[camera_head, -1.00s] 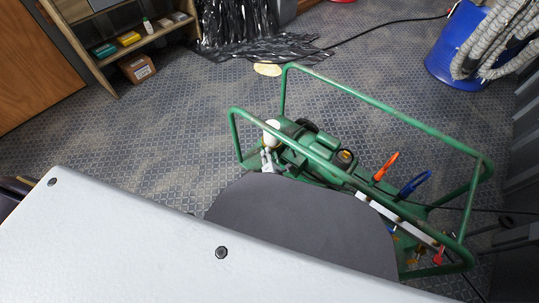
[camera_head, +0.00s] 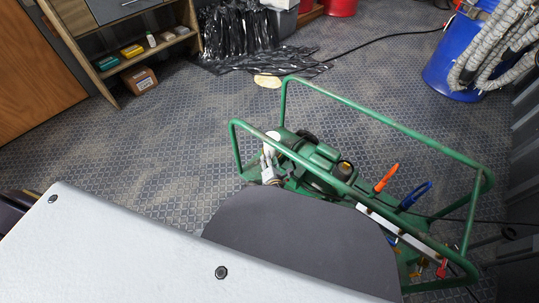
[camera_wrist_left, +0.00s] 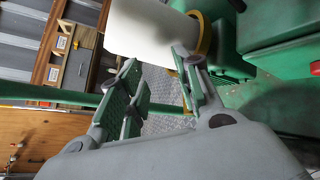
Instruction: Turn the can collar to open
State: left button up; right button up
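The can is a white cylinder (camera_head: 271,140) at the left end of the green machine in the head view. In the left wrist view the white can (camera_wrist_left: 145,28) lies across the top, with a yellow collar (camera_wrist_left: 204,36) around its right end. My right gripper is not in view.
A green tube frame (camera_head: 385,120) surrounds the machine. An orange-handled tool (camera_head: 387,178) and a blue-handled one (camera_head: 414,195) stand at its right. A blue drum (camera_head: 447,65) with hoses is at the upper right. Open floor (camera_head: 160,140) lies left of the machine.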

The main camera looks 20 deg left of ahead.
pick_arm(q)
jog(key=shift+r, duration=2.4)
